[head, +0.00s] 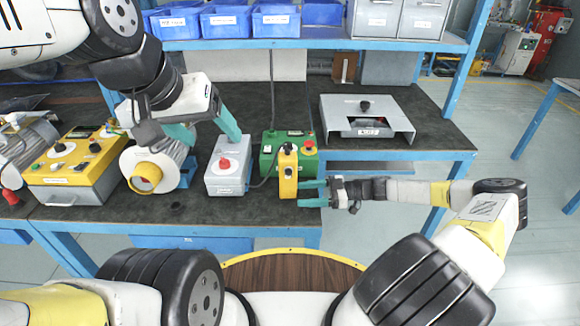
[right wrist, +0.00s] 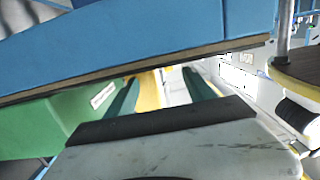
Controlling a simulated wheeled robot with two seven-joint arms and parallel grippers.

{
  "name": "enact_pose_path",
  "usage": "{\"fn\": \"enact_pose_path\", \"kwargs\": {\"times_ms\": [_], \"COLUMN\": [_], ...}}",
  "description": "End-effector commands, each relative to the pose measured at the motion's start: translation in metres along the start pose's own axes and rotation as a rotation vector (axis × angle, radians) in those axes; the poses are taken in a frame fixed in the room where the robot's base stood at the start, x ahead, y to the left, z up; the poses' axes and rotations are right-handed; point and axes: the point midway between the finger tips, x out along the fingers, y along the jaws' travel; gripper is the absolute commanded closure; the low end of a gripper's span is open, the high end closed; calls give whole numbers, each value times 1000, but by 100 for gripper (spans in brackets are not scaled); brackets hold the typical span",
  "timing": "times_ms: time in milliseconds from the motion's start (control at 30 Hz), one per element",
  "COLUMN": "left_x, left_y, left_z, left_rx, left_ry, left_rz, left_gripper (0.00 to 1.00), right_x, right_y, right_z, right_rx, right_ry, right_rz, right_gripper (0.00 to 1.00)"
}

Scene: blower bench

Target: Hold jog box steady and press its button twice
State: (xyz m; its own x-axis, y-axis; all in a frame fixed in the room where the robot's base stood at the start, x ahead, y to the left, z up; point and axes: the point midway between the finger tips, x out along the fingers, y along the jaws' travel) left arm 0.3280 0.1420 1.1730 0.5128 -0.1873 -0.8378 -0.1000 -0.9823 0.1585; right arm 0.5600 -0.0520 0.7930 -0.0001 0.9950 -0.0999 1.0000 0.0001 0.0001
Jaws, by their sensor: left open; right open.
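The jog box appears to be the narrow yellow box (head: 288,178), with a dark button near its top, in front of a green box. My right gripper (head: 308,193) reaches it from the right. Its teal fingers are open, with their tips close to the yellow box's right edge; I cannot tell whether they touch it. In the right wrist view, yellow (right wrist: 150,90) shows between the two teal fingers (right wrist: 163,92). My left gripper (head: 214,138) is open, its teal fingers spread above and behind a grey box with a red button. No object shows between them.
The grey box (head: 228,180) and the green box (head: 270,140) stand close by. A white round housing with a yellow ring (head: 147,178) and a yellow control box (head: 75,170) lie left. A grey metal stand (head: 345,105) is right. A blue shelf (head: 330,42) spans above.

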Motion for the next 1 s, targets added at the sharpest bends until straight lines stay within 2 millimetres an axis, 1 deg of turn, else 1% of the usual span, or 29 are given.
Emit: {"fn": "enact_pose_path", "kwargs": {"times_ms": [33,100,300,467,700,733,867,900,967,1000], "left_x": [0,0,0,0,0,0,0,0,0,0], "left_y": [0,0,0,0,0,0,0,0,0,0], "left_z": [0,0,0,0,0,0,0,0,0,0], "left_rx": [0,0,0,0,0,0,0,0,0,0], "left_ry": [0,0,0,0,0,0,0,0,0,0], "left_rz": [0,0,0,0,0,0,0,0,0,0], "left_gripper": [27,27,27,27,27,27,27,27,27,27], "right_x": [8,18,35,40,41,41,40,40,40,40], "right_y": [-1,-1,0,-1,0,0,0,0,0,0], "right_z": [0,0,0,0,0,0,0,0,0,0], "right_rx": [0,0,0,0,0,0,0,0,0,0], "right_ry": [1,2,1,1,0,0,0,0,0,0], "right_rz": [-3,-3,-2,-2,-1,-1,-1,-1,-1,-1], "right_gripper": [38,38,38,38,38,40,66,73,85,93]}}
